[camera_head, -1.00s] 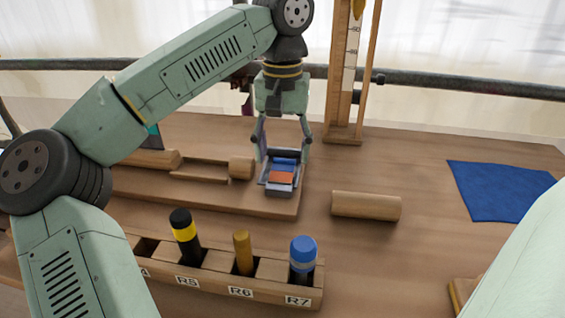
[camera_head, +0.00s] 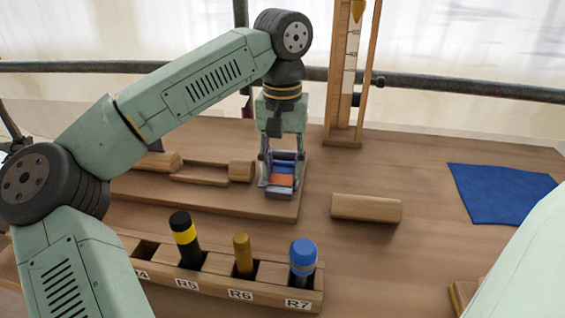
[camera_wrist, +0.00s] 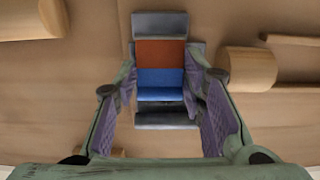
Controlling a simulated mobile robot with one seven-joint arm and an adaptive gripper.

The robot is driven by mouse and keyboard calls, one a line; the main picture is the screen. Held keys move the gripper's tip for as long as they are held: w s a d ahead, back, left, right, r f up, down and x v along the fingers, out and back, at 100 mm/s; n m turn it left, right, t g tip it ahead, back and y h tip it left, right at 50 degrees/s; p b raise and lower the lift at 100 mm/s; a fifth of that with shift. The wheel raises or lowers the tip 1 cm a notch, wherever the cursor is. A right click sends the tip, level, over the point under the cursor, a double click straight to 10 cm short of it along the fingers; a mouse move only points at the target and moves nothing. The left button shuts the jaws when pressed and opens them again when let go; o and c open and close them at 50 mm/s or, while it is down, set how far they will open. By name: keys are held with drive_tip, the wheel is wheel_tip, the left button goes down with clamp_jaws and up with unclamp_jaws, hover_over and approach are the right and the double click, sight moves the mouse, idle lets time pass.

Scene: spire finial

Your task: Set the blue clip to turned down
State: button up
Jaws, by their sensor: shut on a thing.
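The blue clip (camera_head: 284,167) sits in a stack with an orange block and grey end pieces, on the right end of a wooden base board (camera_head: 262,207). In the wrist view the blue clip (camera_wrist: 160,85) lies between the two purple-padded fingers, below the orange-brown block (camera_wrist: 160,53). My gripper (camera_head: 282,157) points down over the stack, its fingers close against both sides. It is shut on the blue clip; the exact contact is partly hidden by the fingers.
A wooden rack (camera_head: 215,283) in front holds a black-yellow peg, a tan peg and a blue-topped peg (camera_head: 303,255). A rounded wooden block (camera_head: 366,208) lies right of the board. A tall wooden gauge (camera_head: 343,90) stands behind. A blue cloth (camera_head: 500,192) lies right.

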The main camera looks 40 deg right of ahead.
sight(284, 162)
drive_tip(key=c, duration=0.5)
drive_tip(key=shift+o, duration=0.2)
drive_tip(key=shift+r+p, duration=0.15)
drive_tip(key=shift+p, duration=0.45)
drive_tip(key=shift+w+d+g+y+p, duration=0.15)
drive_tip(key=shift+g+y+p, duration=0.25)
drive_tip(key=shift+p, duration=0.65)
drive_tip(key=shift+f, duration=0.35)
drive_tip(key=o, duration=1.2)
drive_tip(key=r, duration=0.4)
drive_tip(key=d+r, duration=0.1)
drive_tip(key=r, duration=0.3)
drive_tip(key=w+r, duration=0.1)
drive_tip(key=r, duration=0.2)
drive_tip(key=shift+d+r, duration=0.15)
drive_tip(key=shift+r, duration=0.25)
drive_tip(key=shift+c, duration=0.5)
